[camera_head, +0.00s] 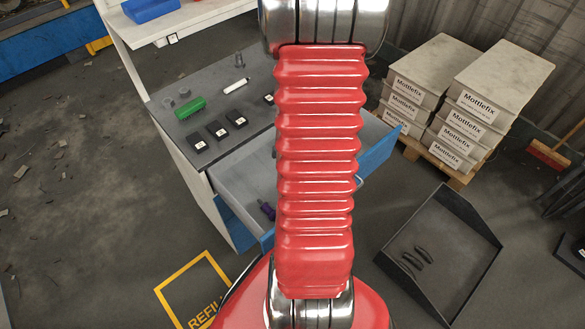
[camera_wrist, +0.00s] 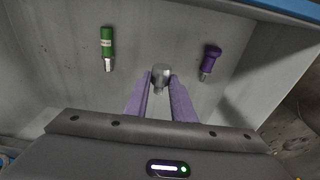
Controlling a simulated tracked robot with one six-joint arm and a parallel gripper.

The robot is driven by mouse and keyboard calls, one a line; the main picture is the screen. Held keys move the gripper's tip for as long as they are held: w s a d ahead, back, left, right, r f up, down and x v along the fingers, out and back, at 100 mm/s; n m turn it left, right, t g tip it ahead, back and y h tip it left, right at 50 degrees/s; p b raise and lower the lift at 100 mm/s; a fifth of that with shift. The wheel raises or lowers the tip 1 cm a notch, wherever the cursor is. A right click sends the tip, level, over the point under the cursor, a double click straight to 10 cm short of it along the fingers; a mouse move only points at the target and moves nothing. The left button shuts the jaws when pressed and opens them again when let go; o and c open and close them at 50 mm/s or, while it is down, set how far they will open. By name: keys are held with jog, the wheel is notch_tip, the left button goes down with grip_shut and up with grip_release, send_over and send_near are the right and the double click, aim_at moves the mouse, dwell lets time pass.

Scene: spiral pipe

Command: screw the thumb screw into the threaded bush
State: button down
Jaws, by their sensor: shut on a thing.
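My gripper (camera_wrist: 160,82) shows in the wrist view with two purple fingers closed on a small grey metal piece (camera_wrist: 160,72). The piece has a wide round head and a narrower stub; it may be the thumb screw, but I cannot tell for sure. The fingers are over an open grey drawer. A green-handled piece with a metal tip (camera_wrist: 107,46) is left of them, and a purple-knobbed piece with a metal shank (camera_wrist: 209,61) is right. No threaded bush can be made out. In the head view my arm hides my gripper.
The drawer (camera_head: 236,180) stands open below a dark bench top (camera_head: 180,145), with the purple piece (camera_head: 267,210) inside. A black tray (camera_head: 455,235) and stacked boxes (camera_head: 465,130) are at right.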

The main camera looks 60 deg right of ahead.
dwell(0.3)
jog(key=r, duration=0.2)
jog(key=w+r+m, duration=0.1)
jog(key=r, duration=0.2)
jog(key=r+m, duration=0.1)
jog(key=r, duration=0.2)
jog(key=shift+w+d, duration=0.3)
jog(key=shift+w, duration=0.1)
jog(key=shift+n, duration=0.7)
jog(key=w+a+r, duration=0.1)
jog(key=w+a, duration=0.4)
jog(key=w, duration=0.2)
jog(key=w+a+r, duration=0.2)
jog(key=w+a, duration=0.3)
jog(key=w, duration=0.3)
jog(key=w+a+r, duration=0.1)
jog(key=w+a, duration=0.4)
jog(key=w, duration=0.3)
jog(key=shift+w+a+r, duration=0.15)
jog(key=shift+a+r, duration=0.05)
jog(key=shift+a, duration=0.2)
jog(key=w+a+n, duration=0.1)
jog(key=w+a, duration=0.1)
jog(key=a, duration=0.5)
jog(key=w+a+n, duration=0.2)
jog(key=a, duration=0.6)
jog(key=shift+w+a+f, duration=0.25)
jog(key=shift+w+a, duration=0.05)
jog(key=shift+w, duration=0.05)
